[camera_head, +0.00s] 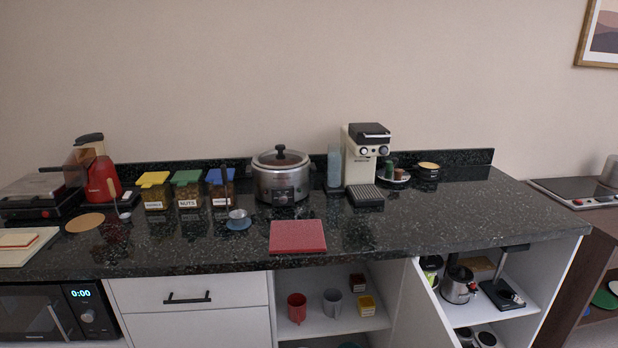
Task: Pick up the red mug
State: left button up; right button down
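The red mug (297,308) stands upright on a shelf of the open white cabinet below the dark counter, left of a grey mug (332,303). Its upper part is in plain view. Neither of my grippers shows in the head view, so I cannot see where they are relative to the mug.
The black speckled counter (375,230) overhangs the shelf. A red board (298,236) lies near its front edge, above the mug. Small boxes (366,305) stand right of the grey mug. An open white door (428,310) sticks out at the right of this compartment.

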aim_at(298, 312)
jog(key=l+u, duration=0.15)
jog(key=l, duration=0.6)
jog(key=l+u, duration=0.15)
jog(key=l, duration=0.55)
jog(key=k+l+u, duration=0.2)
jog(key=l, duration=0.5)
jog(key=l+u, duration=0.15)
jog(key=l, duration=0.6)
